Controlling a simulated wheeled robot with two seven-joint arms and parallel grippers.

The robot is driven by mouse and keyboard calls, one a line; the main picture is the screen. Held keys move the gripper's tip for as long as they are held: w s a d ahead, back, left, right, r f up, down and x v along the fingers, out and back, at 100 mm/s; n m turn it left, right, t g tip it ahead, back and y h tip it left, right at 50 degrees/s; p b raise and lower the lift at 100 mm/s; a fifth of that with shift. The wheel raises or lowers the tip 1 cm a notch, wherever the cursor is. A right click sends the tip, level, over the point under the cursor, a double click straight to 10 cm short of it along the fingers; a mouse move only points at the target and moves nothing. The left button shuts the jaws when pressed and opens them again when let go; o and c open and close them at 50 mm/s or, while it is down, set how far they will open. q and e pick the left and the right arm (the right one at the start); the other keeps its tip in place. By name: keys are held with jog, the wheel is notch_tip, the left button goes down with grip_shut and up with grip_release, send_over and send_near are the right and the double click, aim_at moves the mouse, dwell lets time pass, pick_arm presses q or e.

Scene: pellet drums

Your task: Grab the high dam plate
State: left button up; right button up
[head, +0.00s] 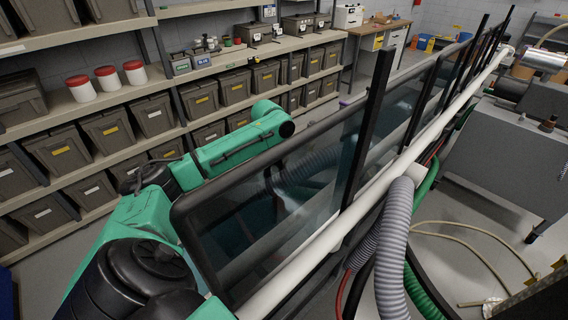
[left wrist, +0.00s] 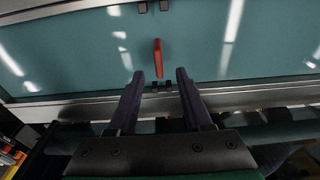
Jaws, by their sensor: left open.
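A thin red plate (left wrist: 158,58), which looks like the dam plate, stands out from a teal surface (left wrist: 215,55) in the left wrist view. Whether it is the high one, I cannot tell. My left gripper (left wrist: 160,74) is open and empty, its two dark fingers pointing toward the teal surface. The red plate shows just beyond the fingertips, roughly centred between them and not gripped. In the head view my left arm reaches behind a glazed, dark-framed panel, and its gripper is hidden there. My right gripper is not in view.
Small dark blocks (left wrist: 161,86) sit on a metal rail (left wrist: 245,98) near the fingertips; more sit at the far edge. In the head view, the glass panel (head: 310,170), a long white pipe (head: 300,270) and a grey hose (head: 392,250) are close by. Shelves (head: 165,134) of bins line the left.

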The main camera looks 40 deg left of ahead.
pick_arm(q)
jog(key=f, duration=0.5)
jog(key=shift+s+d+f, duration=0.1)
jog(key=shift+d+f, duration=0.15)
jog(key=shift+d, duration=0.05)
notch_tip(320, 180, down, 3)
jog(key=shift+d+r+b, duration=0.1)
jog(key=shift+b, duration=0.75)
notch_tip(320, 180, down, 3)
jog(key=b, duration=0.3)
jog(key=shift+d+b, duration=0.1)
jog(key=shift+b, duration=0.25)
jog(key=shift+s, duration=0.1)
jog(key=shift+r, duration=0.2)
grip_shut()
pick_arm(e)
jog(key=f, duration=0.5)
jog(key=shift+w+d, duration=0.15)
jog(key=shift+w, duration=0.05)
